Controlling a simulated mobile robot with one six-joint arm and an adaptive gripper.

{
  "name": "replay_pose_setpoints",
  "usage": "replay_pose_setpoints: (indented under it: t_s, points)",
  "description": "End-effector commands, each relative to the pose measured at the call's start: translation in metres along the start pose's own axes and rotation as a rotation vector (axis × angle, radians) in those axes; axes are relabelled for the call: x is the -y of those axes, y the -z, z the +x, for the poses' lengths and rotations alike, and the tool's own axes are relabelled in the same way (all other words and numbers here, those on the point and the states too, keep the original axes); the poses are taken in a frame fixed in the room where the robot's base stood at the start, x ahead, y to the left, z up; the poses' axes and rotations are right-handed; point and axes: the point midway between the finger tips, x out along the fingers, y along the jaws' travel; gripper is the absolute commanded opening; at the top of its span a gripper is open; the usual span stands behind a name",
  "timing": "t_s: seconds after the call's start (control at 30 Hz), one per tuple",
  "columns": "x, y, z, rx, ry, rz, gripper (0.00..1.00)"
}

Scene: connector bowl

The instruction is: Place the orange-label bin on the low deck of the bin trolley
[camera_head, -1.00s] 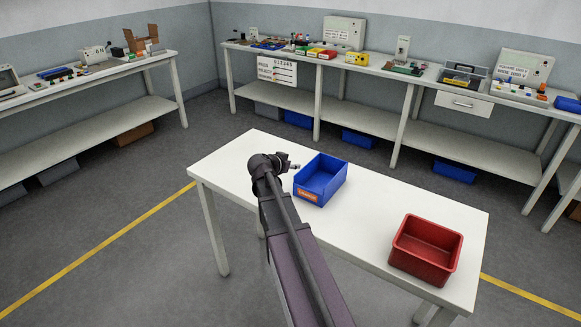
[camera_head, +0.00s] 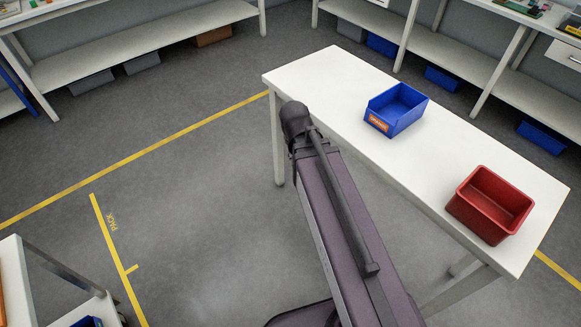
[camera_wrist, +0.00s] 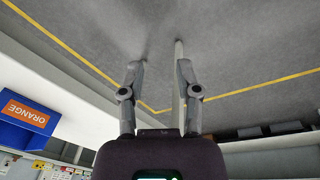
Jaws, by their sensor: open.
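The blue bin with the orange label (camera_head: 398,108) stands upright on the white table in the head view. Its label, reading ORANGE, faces my arm, and the bin (camera_wrist: 27,114) shows at the left edge of the wrist view. My gripper (camera_wrist: 159,75) is open and empty, its fingers apart over bare floor beside the table. In the head view my arm's end is left of the bin, and the fingers are hidden. A white-decked frame, perhaps the bin trolley (camera_head: 92,312), is cut off at lower left, with part of a blue bin on its lower deck.
A red bin (camera_head: 490,205) stands on the right part of the white table (camera_head: 325,75). Yellow floor lines (camera_head: 140,152) and the word PACK mark the grey floor at left, which is clear. Benches with shelves (camera_head: 150,45) line the back.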

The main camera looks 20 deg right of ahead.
Motion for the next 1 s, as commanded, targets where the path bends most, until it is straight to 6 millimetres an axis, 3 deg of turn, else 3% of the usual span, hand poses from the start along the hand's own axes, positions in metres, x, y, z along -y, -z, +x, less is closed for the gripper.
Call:
replay_pose_setpoints:
  t_s: [0.1, 0.23, 1.0]
  points:
    - [0.022, -0.024, -0.003, 0.049, 0.071, -0.111, 0.43]
    - [0.030, -0.033, -0.004, 0.069, 0.106, -0.165, 0.43]
    - [0.030, -0.033, -0.004, 0.070, 0.108, -0.170, 0.47]
